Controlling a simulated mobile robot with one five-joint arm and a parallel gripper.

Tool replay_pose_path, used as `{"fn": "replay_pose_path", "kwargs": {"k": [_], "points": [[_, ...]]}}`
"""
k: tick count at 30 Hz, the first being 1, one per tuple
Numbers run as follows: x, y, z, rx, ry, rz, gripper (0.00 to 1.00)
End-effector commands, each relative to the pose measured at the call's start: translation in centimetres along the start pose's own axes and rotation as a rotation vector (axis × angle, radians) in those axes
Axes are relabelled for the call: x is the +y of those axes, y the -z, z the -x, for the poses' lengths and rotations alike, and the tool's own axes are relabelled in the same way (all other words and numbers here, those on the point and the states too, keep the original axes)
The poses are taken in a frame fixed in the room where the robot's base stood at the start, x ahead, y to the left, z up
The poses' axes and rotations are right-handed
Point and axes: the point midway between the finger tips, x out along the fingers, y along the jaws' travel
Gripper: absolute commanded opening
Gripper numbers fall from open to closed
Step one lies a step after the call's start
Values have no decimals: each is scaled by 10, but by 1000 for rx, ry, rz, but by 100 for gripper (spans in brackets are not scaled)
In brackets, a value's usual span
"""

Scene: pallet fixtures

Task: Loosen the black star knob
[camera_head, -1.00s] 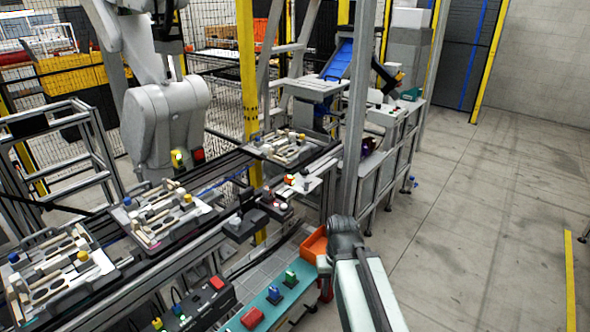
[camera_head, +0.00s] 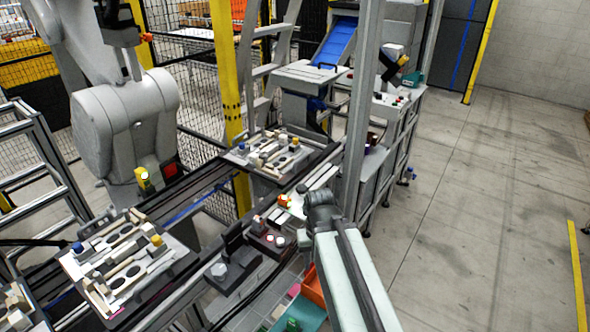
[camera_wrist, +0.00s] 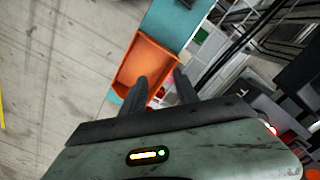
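I cannot make out a black star knob for certain in either view. Pallet fixtures with small coloured knobs stand on the conveyor: one at the left (camera_head: 125,262) with blue and yellow knobs, and one farther back (camera_head: 270,153). The knobs are too small to tell their shapes. My gripper (camera_wrist: 160,76) shows in the wrist view with its two dark fingers apart and nothing between them. It is above and near an orange bin (camera_wrist: 146,66), not at a fixture. In the head view my arm hides most of the gripper.
The orange bin also shows at the bottom of the head view (camera_head: 313,288), beside a teal strip (camera_head: 300,312). A grey post (camera_head: 361,110) rises behind my arm. A large grey robot arm (camera_head: 125,110) stands beyond the conveyor. The floor at the right is clear.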

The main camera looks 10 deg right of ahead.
Motion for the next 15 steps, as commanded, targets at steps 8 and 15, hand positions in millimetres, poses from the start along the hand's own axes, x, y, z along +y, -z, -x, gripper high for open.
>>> {"fn": "replay_pose_path", "kwargs": {"k": [8, 15], "points": [[0, 0, 0, 0, 0, 0, 36], [5, 21, 40, 0, 0, -233, 59]]}}
